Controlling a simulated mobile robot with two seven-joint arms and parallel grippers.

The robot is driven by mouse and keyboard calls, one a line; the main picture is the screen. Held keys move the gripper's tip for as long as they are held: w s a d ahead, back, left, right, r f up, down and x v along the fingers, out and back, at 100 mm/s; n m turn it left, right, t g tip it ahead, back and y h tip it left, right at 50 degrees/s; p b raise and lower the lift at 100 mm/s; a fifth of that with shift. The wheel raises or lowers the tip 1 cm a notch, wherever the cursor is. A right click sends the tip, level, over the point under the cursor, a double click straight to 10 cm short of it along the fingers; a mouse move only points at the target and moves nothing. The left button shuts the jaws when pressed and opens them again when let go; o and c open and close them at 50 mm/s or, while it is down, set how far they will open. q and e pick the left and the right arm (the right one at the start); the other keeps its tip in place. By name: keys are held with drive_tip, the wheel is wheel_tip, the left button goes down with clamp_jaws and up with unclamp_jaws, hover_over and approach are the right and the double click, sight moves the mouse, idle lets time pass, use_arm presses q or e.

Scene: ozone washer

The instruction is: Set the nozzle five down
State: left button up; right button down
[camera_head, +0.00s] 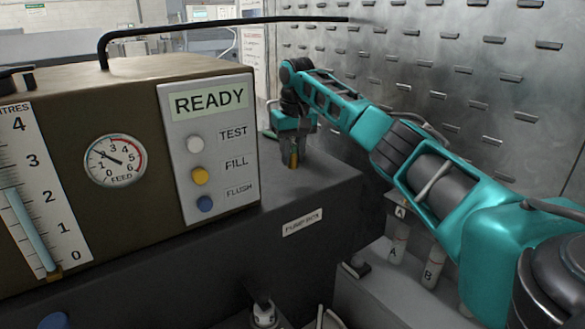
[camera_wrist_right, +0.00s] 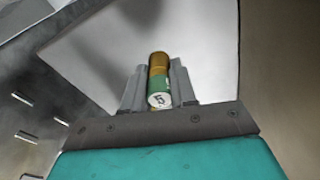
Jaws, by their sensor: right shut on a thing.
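The nozzle five (camera_wrist_right: 159,80) is a small cylinder with a brass end, a green band and a white end marked 5. My right gripper (camera_wrist_right: 158,88) is shut on it, one finger on each side, in the right wrist view. In the head view my right gripper (camera_head: 293,150) points down over the dark top of the pump box, right of the control panel. The nozzle's brass part (camera_head: 293,160) shows below the fingers, close to that surface; I cannot tell whether it touches. My left gripper is not in view.
The panel (camera_head: 207,148) reads READY and has TEST, FILL and FLUSH buttons. A pressure gauge (camera_head: 115,160) and a litre scale (camera_head: 45,190) sit left of it. Labelled tubes (camera_head: 433,268) stand at the lower right. A slotted metal wall (camera_head: 450,70) is behind. A dark pipe (camera_head: 220,27) crosses above.

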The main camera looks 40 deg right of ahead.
sight(293, 167)
drive_tip(key=shift+f, duration=2.05)
drive_tip(key=shift+f, duration=0.15)
drive_tip(key=c, duration=0.9)
unclamp_jaws()
drive_tip(key=r, duration=0.4)
drive_tip(key=s+r, duration=0.1)
drive_tip(key=r, duration=0.7)
drive_tip(key=shift+s+a+r, duration=0.15)
drive_tip(key=shift+s+a, duration=0.05)
drive_tip(key=shift+a, duration=0.05)
drive_tip(key=shift+s, duration=0.1)
